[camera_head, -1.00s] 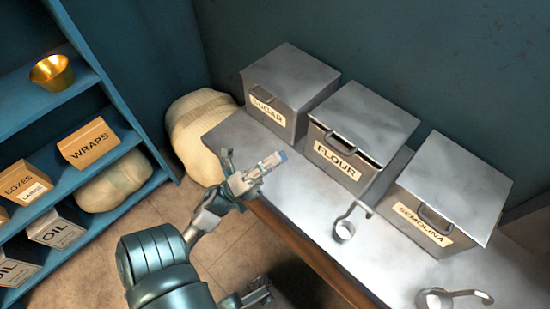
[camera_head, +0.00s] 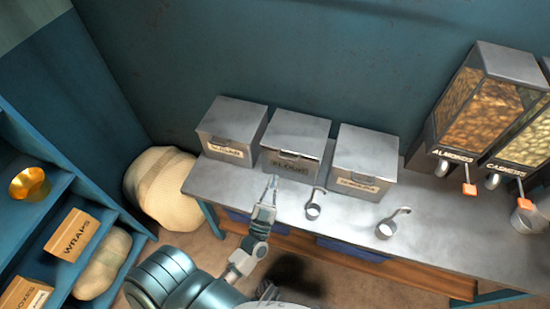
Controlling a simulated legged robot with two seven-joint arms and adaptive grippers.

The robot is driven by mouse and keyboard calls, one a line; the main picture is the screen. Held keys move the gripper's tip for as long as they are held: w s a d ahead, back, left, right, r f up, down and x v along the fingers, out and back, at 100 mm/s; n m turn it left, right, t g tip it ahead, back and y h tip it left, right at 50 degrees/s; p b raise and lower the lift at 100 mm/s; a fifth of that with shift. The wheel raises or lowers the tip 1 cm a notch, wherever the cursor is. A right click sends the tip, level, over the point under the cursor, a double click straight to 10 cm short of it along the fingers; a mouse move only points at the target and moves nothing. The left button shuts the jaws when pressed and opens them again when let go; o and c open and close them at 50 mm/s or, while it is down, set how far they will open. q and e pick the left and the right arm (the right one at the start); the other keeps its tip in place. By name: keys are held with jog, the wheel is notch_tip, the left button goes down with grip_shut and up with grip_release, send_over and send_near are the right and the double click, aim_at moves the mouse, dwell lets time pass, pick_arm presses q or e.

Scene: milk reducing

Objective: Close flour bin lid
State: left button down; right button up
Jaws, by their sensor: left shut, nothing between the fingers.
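The grey metal flour bin (camera_head: 287,170) stands in the middle of a row of three bins on the counter. Its lid (camera_head: 298,130) lies nearly flat over the top. A dark strip shows under the lid's front edge and the label is in shadow; I cannot tell whether the lid sits fully down. My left gripper (camera_head: 271,187) is shut and empty, pointing up just in front of the flour bin's lower front; contact cannot be made out. A small part at the bottom edge may be my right gripper (camera_head: 267,289); its fingers do not show clearly.
The sugar bin (camera_head: 233,125) stands left and the semolina bin (camera_head: 365,152) right, close by. Two metal scoops (camera_head: 314,209) (camera_head: 388,227) lie on the counter (camera_head: 430,210). Almond and cashew dispensers (camera_head: 480,108) stand right. A shelf (camera_head: 60,185) and a sack (camera_head: 163,188) are left.

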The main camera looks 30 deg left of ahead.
pick_arm(q)
jog(key=w+r+n+g+p, duration=0.1)
jog(key=w+r+n+p, duration=0.15)
jog(key=w, duration=0.65)
jog(key=shift+w+a+f+m+b, duration=0.1)
jog(key=shift+a+f+m+b, duration=0.1)
jog(key=shift+f+b, duration=0.6)
jog(key=shift+a+f+m+b, duration=0.15)
jog(key=shift+f+b, duration=0.25)
jog(key=shift+f, duration=0.75)
pick_arm(e)
jog(key=s+d+g, duration=0.2)
jog(key=s+g, duration=0.1)
jog(key=s, duration=0.3)
jog(key=shift+f+h, duration=0.3)
jog(key=shift+h, duration=0.1)
pick_arm(q)
jog(key=f+b, duration=0.1)
jog(key=b, duration=0.1)
jog(key=f+t+b, duration=0.1)
jog(key=f+b, duration=0.1)
jog(key=b, duration=0.1)
jog(key=shift+s+d+f, duration=0.1)
jog(key=shift+s+f, duration=0.05)
jog(key=shift+s, duration=0.05)
pick_arm(e)
notch_tip(320, 180, up, 13)
jog(key=w, duration=0.2)
jog(key=shift+r, duration=0.15)
